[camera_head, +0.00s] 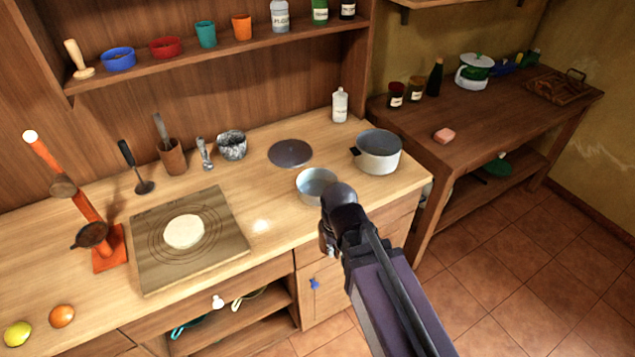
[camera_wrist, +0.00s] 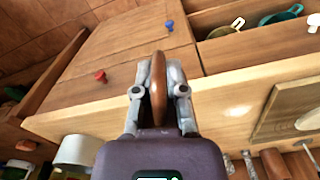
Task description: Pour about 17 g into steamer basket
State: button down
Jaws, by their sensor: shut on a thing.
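My gripper (camera_wrist: 158,95) is shut on a brown wooden-looking thing (camera_wrist: 158,85), seen as a narrow upright shape between the fingers in the wrist view. Its full shape and any contents cannot be seen. In the head view my gripper (camera_head: 328,235) is beside the counter's front edge, and the held thing is hidden behind my arm. A shallow round metal vessel (camera_head: 312,183), which may be the steamer basket, stands on the counter just behind my gripper. My wrist partly covers it. I cannot tell whether it holds anything.
A pale pot (camera_head: 378,155) stands right of the metal vessel, with a dark round plate (camera_head: 290,153) behind. A board (camera_head: 160,265) with a pale disc (camera_head: 184,231) lies to the left. A white bottle (camera_head: 340,106) stands at the back. Counter between board and vessel is clear.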

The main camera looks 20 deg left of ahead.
jog(key=w+a+r+n+p, duration=0.1)
jog(key=w+r+p, duration=0.1)
jog(key=w, duration=1.4)
jog(key=w+a+r+n+p, duration=0.1)
jog(key=w+r+n+p, duration=0.1)
jog(key=w, duration=1.5)
jog(key=shift+r+n+p, duration=0.3)
jog(key=shift+r+p, duration=0.4)
jog(key=shift+a+f, duration=0.1)
jog(key=shift+a, duration=0.05)
